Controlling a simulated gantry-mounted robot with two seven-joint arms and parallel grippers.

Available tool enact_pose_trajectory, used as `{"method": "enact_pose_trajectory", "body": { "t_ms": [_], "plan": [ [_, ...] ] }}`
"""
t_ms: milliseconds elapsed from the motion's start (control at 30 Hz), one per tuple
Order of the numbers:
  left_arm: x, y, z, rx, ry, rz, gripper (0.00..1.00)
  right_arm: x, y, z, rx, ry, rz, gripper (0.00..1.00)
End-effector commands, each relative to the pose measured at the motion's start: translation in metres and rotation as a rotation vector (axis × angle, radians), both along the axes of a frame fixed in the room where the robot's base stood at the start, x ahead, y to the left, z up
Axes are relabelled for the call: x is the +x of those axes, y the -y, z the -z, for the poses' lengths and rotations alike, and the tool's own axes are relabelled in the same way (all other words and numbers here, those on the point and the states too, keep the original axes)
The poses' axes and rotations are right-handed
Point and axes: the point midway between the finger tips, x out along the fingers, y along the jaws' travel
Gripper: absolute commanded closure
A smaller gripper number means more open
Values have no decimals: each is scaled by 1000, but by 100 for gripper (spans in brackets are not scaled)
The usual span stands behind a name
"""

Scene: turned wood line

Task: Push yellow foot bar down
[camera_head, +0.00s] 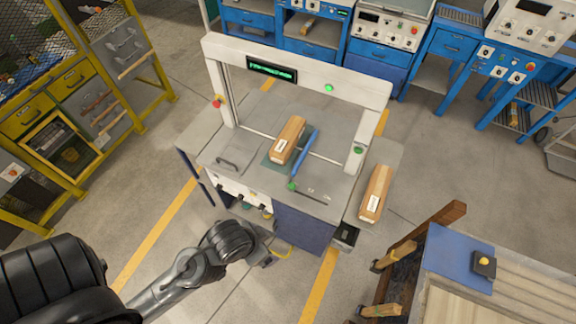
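The yellow foot bar (285,254) is a small yellow piece low at the front base of the machine (290,215). My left arm reaches in from the lower left, and my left gripper (266,257) is down near the floor, just left of the bar. The gripper hides part of the bar area, and I cannot tell whether they touch. The fingers are too small and dark to tell whether they are open. My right gripper is not in view.
A wooden block (287,140) lies on the machine table beside a blue bar (304,153). Another block (375,193) rests on the right side shelf. A wooden workbench (455,275) stands at lower right. Yellow-framed drawers (75,80) stand at left. Floor is open left of the machine.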

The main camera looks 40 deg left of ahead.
Motion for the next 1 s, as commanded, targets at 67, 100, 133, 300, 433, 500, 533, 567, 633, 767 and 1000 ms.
{"method": "enact_pose_trajectory", "body": {
  "t_ms": [67,100,133,300,433,500,533,567,633,767,1000],
  "plan": [
    [0,0,0,0,0,0,17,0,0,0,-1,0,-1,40],
    [0,0,0,0,0,0,23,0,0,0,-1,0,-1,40],
    [0,0,0,0,0,0,28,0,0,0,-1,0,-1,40],
    [0,0,0,0,0,0,54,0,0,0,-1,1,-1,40],
    [0,0,0,0,0,0,74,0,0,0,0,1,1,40],
    [0,0,0,0,0,0,84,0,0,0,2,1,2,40],
    [0,0,0,0,0,0,89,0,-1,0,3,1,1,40],
    [0,0,0,0,0,0,93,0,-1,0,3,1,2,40],
    [0,0,0,0,0,0,100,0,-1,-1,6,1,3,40],
    [0,0,0,0,0,0,100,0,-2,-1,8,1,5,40],
    [0,0,0,0,0,0,100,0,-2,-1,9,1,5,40]
  ]
}}
